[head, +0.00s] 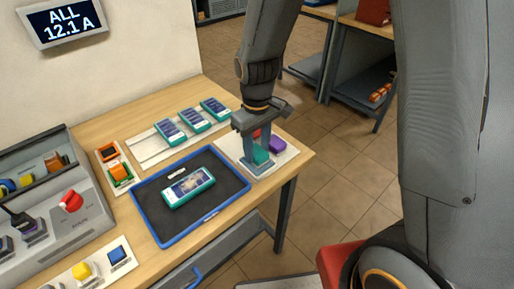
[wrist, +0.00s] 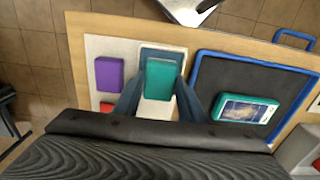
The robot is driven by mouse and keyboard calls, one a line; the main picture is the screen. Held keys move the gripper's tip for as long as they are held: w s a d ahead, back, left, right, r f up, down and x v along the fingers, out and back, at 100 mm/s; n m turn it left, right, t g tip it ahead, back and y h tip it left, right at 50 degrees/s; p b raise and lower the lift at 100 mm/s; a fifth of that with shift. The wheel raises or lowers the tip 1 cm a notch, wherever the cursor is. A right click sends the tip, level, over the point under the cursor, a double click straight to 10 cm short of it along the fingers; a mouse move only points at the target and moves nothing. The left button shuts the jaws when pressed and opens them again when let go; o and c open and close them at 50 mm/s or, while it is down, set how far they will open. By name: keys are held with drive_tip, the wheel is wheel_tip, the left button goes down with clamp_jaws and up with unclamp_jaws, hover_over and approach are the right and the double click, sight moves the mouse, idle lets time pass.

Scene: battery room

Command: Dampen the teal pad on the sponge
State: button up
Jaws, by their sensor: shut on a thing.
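The teal pad (wrist: 161,80) is a small block between my fingers. It also shows low between them in the head view (head: 261,155). My gripper (head: 254,162) points down over the white board (head: 284,157) at the table's right end and is shut on the teal pad. In the wrist view its fingers (wrist: 162,92) flank the pad. I cannot tell whether the pad touches the board. A purple pad (head: 277,143) and a partly hidden red pad (head: 257,133) sit beside it. I cannot pick out the sponge with certainty.
A blue-rimmed black tray (head: 150,215) holds a teal-edged module (head: 188,187). Several similar modules stand on a white strip (head: 150,150) behind. An orange-and-green holder (head: 116,167) and a grey console (head: 75,215) are at left.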

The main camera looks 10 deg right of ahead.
sight(257, 152)
drive_tip(key=shift+f, duration=0.6)
idle(2.1)
drive_tip(key=shift+r, duration=0.15)
drive_tip(key=shift+r+p, duration=2.95)
drive_tip(key=shift+r, duration=0.5)
drive_tip(key=shift+s+f, duration=0.1)
